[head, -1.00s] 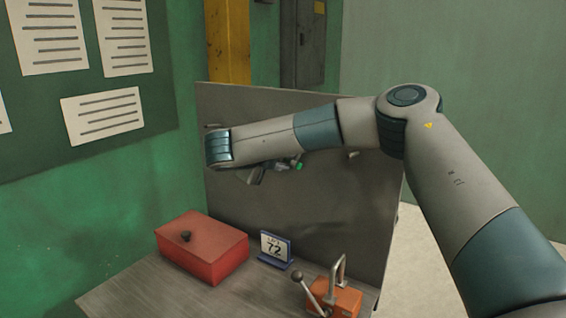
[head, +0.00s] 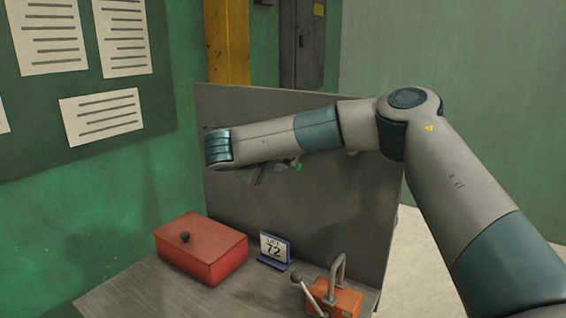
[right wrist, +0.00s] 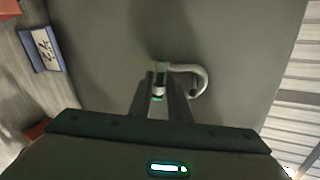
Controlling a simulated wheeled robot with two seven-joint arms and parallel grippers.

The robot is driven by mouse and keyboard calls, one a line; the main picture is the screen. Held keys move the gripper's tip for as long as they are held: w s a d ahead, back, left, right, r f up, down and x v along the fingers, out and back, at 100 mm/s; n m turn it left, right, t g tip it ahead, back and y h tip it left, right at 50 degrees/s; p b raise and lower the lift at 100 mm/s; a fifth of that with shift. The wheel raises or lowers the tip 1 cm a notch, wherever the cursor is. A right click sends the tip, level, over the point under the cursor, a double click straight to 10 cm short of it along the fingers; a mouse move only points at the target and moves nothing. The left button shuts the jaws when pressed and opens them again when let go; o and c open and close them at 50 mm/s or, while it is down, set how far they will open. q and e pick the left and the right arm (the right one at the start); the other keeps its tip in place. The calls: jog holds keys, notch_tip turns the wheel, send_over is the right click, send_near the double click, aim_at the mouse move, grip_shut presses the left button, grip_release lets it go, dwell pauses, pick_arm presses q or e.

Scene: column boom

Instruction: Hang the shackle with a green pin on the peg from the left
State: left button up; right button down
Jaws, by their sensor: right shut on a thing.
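My right gripper (head: 284,168) is in front of the upright grey panel, mostly hidden behind my own forearm in the head view. In the right wrist view its two fingers (right wrist: 159,88) are shut on the shackle (right wrist: 203,82), at its pin end. The curved grey bow sticks out to the right of the fingers, and green shows at both ends of the pin. A small peg end (head: 211,126) shows at the panel's upper left; my arm covers much of the peg area. My left gripper is out of view.
The grey panel (head: 330,225) stands at the back of the bench (head: 150,292). On the bench are a red box (head: 208,262), a blue-framed number sign (head: 274,250) reading 72, and an orange clamp-like device (head: 346,302) with a lever. Clear space lies above them.

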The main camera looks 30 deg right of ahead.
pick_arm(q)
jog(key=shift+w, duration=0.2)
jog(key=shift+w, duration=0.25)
pick_arm(e)
jog(key=c, duration=1.6)
grip_release()
jog(key=shift+o, duration=0.2)
jog(key=shift+a, duration=0.1)
